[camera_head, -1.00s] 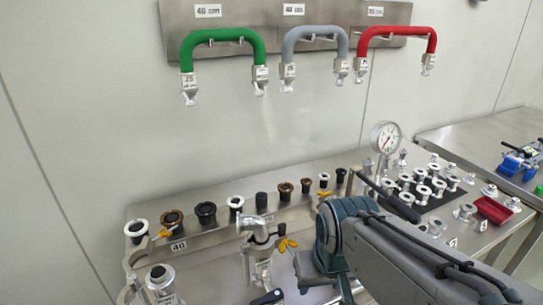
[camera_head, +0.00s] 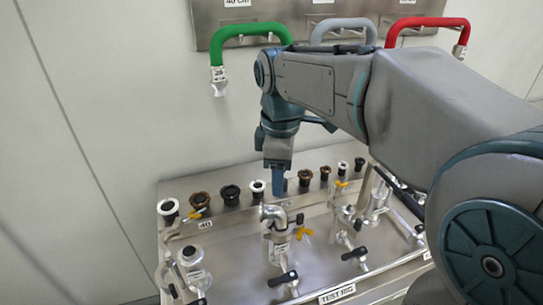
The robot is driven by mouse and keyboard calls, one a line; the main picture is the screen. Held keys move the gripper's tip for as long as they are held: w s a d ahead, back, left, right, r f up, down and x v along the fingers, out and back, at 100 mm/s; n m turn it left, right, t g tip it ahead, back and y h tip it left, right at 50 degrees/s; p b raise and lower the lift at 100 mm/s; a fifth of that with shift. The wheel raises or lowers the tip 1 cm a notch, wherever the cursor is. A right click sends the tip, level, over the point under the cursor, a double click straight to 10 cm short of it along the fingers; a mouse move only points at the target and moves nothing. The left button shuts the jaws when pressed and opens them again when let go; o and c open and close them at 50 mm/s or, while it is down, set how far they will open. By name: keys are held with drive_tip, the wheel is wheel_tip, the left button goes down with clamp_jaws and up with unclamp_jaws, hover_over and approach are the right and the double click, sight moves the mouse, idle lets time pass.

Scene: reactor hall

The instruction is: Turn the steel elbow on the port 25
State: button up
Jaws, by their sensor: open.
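A steel elbow (camera_head: 273,213) sits on top of a vertical port in the middle of the test rig, with a yellow-handled clamp (camera_head: 304,233) beside it. I cannot read a 25 on this port. My gripper (camera_head: 278,188) points down just above and behind the elbow in the picture. Its jaws are open with nothing seen between them, though they show nearly edge-on. I cannot tell whether they touch the elbow. The gripper hides part of the row of fittings behind.
Several ring fittings (camera_head: 230,194) stand in a row along the back ledge. The left port (camera_head: 192,255) is marked 40. Black-handled valves (camera_head: 283,279) stick out in front. A green hose (camera_head: 248,31) and a red hose (camera_head: 428,23) hang on the wall above.

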sight(274, 211)
drive_tip(key=shift+n, duration=0.7)
drive_tip(key=f+b, duration=0.5)
drive_tip(key=f, duration=0.2)
drive_tip(key=a+f+b, duration=0.1)
drive_tip(key=f+b, duration=0.2)
drive_tip(key=shift+w+f+b, duration=0.2)
drive_tip(key=shift+w+b, duration=0.1)
drive_tip(key=shift+w, duration=0.05)
drive_tip(key=shift+a, duration=0.1)
drive_tip(key=c, duration=0.8)
drive_tip(key=shift+s+n, duration=0.2)
drive_tip(key=shift+n, duration=1.2)
drive_tip(key=shift+s+n+p, duration=0.2)
drive_tip(key=shift+n+p, duration=0.1)
drive_tip(key=shift+n, duration=1)
